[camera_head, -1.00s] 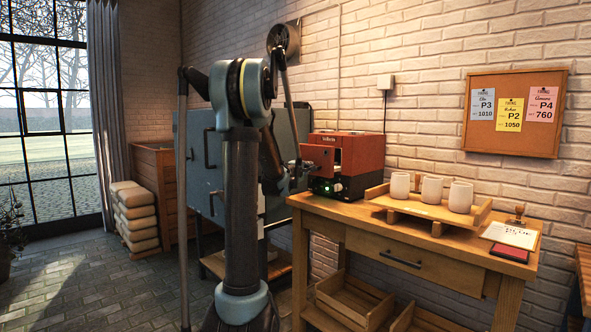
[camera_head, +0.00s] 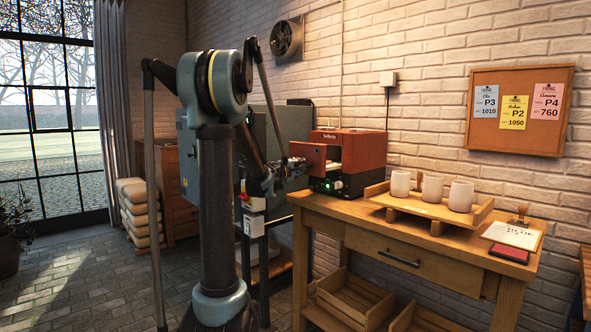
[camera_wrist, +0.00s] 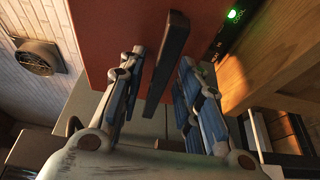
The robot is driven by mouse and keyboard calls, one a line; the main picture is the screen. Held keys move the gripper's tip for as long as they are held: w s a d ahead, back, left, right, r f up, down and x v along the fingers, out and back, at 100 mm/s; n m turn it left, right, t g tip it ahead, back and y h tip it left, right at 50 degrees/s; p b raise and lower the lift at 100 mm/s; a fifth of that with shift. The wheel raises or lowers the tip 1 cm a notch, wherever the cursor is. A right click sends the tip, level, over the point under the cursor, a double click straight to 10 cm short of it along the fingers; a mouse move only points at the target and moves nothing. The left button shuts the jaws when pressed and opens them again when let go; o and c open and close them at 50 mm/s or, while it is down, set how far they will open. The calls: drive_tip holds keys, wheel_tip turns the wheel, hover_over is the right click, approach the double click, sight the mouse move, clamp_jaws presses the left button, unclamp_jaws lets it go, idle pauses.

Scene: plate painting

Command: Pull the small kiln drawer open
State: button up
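The small kiln (camera_head: 358,152) is a red box on a dark base, standing on the left end of the wooden table. Its red drawer front (camera_head: 308,158) stands out to the left of the body, with a lit gap between them. In the wrist view the red front (camera_wrist: 110,20) fills the top, with a long dark bar handle (camera_wrist: 166,55) on it. My gripper (camera_wrist: 162,62) is open, one finger on each side of the handle, with a visible gap on both sides. In the head view my gripper (camera_head: 285,171) is at the drawer front, its fingers hard to make out.
A tray (camera_head: 415,206) with white cups stands right of the kiln on the table (camera_head: 360,222). A clipboard (camera_head: 512,236), a stamp and a red pad lie at the right end. A large grey kiln (camera_head: 190,150) stands behind my arm.

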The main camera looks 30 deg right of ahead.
drive_tip(key=v, duration=1.2)
drive_tip(key=shift+a+f, duration=0.1)
idle(0.6)
drive_tip(key=s+a+f+m+g+y, duration=0.2)
drive_tip(key=s+a+f+y, duration=0.3)
drive_tip(key=a, duration=0.9)
drive_tip(key=s+a+f+m+g+y, duration=0.2)
drive_tip(key=s+a+f+y, duration=0.3)
drive_tip(key=s+a+f, duration=0.7)
drive_tip(key=s+a+f+m+g+y, duration=0.2)
drive_tip(key=s+a+f+y, duration=0.3)
drive_tip(key=a, duration=1.1)
drive_tip(key=s+f+g, duration=0.1)
drive_tip(key=s+f, duration=0.2)
drive_tip(key=f, duration=0.2)
drive_tip(key=shift+s+a+f, duration=0.2)
drive_tip(key=shift+s, duration=0.15)
drive_tip(key=shift+w, duration=0.1)
